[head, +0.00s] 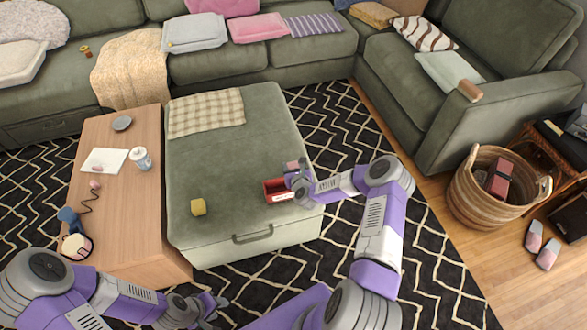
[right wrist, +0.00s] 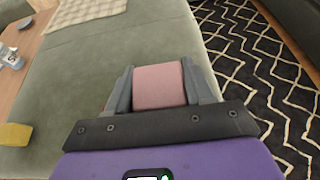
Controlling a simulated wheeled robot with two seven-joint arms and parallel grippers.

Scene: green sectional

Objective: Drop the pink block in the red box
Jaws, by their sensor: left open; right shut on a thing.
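The pink block (right wrist: 160,86) is between the fingers of my right gripper (right wrist: 162,88), which is shut on it. In the head view the pink block (head: 292,166) shows at my right gripper (head: 298,172), at the back edge of the red box (head: 281,198). The red box sits on the green ottoman near its right side; my gripper covers part of it. I cannot tell whether the block is right above the box opening. My left gripper (head: 212,308) is open and empty, low at the front, in front of the ottoman.
A yellow block (head: 198,207) lies on the green ottoman (head: 215,160); it also shows in the right wrist view (right wrist: 15,134). A checkered cloth (head: 205,112) covers the ottoman's back left. A wooden table (head: 130,200) with a white jar stands left. A wicker basket (head: 490,195) stands right.

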